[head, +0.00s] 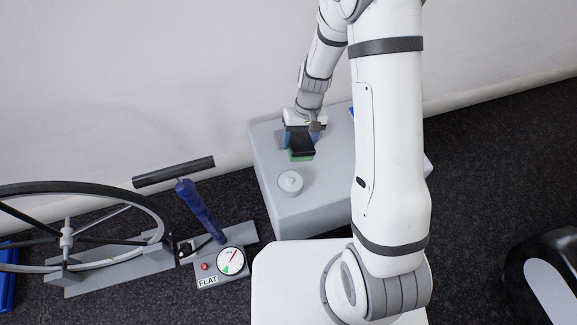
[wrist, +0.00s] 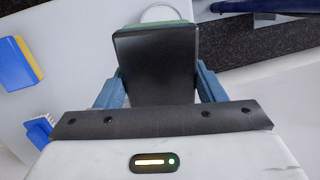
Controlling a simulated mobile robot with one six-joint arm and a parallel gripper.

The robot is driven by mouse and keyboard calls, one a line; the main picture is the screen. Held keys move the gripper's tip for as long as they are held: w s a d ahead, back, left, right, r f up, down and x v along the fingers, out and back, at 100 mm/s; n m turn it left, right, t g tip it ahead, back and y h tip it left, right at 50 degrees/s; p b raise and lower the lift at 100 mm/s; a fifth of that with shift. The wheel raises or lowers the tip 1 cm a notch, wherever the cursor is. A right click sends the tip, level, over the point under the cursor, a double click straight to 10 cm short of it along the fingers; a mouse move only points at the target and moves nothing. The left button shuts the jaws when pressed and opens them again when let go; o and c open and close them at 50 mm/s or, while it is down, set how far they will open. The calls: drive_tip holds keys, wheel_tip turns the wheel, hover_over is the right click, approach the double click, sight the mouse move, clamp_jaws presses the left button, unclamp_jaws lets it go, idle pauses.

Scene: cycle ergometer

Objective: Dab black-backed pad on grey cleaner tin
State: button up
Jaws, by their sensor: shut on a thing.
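My gripper (head: 301,138) is shut on the black-backed pad (head: 302,149), with one blue finger on each side of it. In the wrist view the pad's black back (wrist: 155,62) faces the camera, and a green edge shows at its far end. The grey cleaner tin (head: 290,182) is round and stands on the grey box top, just in front of the pad in the head view.
The grey box (head: 264,150) bears the tin. A blue-and-yellow sponge (wrist: 14,62) and a blue brush (wrist: 39,130) lie left of my gripper in the wrist view.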

drive_tip(key=s+a+f+n+g+p, duration=0.1)
drive_tip(key=s+a+f, duration=0.3)
drive_tip(key=s, duration=0.4)
drive_tip(key=shift+s+p, duration=0.15)
drive_tip(key=shift+p, duration=0.35)
drive_tip(key=shift+a+f+b, duration=0.1)
drive_tip(key=shift+b, duration=0.2)
wheel_tip(320, 180, down, 6)
drive_tip(key=b, duration=0.5)
drive_tip(key=shift+s, duration=0.1)
drive_tip(key=shift+f+b, duration=0.55)
drive_tip(key=shift+b, duration=0.5)
idle(1.9)
wheel_tip(320, 180, up, 7)
drive_tip(key=p, duration=0.5)
idle(0.3)
drive_tip(key=shift+r, duration=0.1)
idle(0.6)
